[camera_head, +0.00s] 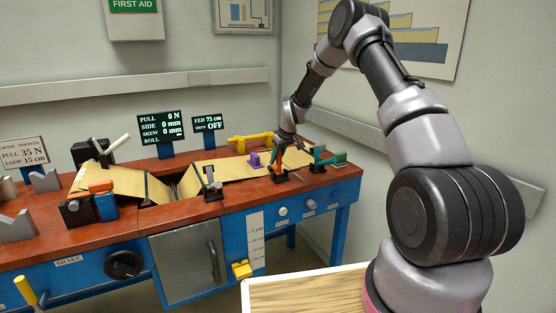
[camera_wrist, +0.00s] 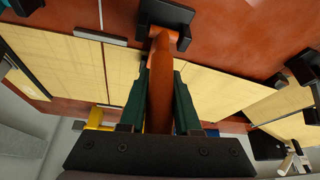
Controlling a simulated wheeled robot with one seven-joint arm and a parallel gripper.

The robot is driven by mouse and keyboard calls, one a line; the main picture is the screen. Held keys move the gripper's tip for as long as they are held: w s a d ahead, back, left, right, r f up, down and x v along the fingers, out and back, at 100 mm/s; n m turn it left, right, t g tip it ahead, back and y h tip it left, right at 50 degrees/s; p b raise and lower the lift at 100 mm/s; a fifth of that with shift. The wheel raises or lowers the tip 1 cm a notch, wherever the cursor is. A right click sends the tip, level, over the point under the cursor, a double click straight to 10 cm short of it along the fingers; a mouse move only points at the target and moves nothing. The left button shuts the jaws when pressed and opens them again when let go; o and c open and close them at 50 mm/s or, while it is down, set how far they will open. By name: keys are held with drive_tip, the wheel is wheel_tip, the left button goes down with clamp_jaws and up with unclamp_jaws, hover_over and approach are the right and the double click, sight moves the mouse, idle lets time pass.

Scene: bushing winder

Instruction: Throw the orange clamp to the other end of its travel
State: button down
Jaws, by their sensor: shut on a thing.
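The orange clamp (camera_wrist: 160,72) is a lever rising from a black bracket (camera_wrist: 166,14) on the red-brown bench top. In the wrist view it runs between the two dark green fingers of my gripper (camera_wrist: 162,90), which are shut on it. In the head view, my gripper (camera_head: 280,149) reaches down to the right part of the bench, at the orange clamp (camera_head: 279,165) beside the tan paper strip. My fingers and wrist partly hide the clamp there.
The tan strip (camera_head: 228,168) runs along the bench beside the clamp. A purple block (camera_head: 254,160) stands left of my gripper, a yellow part (camera_head: 250,141) lies behind, and a teal-handled part (camera_head: 322,155) is close on the right. Display signs (camera_head: 161,127) stand at the back.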

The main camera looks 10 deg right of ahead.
drive_tip(key=shift+w+a+f+g+h, duration=0.15)
drive_tip(key=shift+w+g, duration=0.15)
drive_tip(key=shift+g, duration=0.15)
drive_tip(key=shift+w+f+g+h, duration=0.15)
drive_tip(key=shift+w+g, duration=0.1)
drive_tip(key=shift+g, duration=0.2)
drive_tip(key=c, duration=0.6)
unclamp_jaws()
drive_tip(key=shift+r, duration=0.1)
drive_tip(key=v, duration=1)
drive_tip(key=shift+r, duration=0.3)
drive_tip(key=shift+s, duration=0.1)
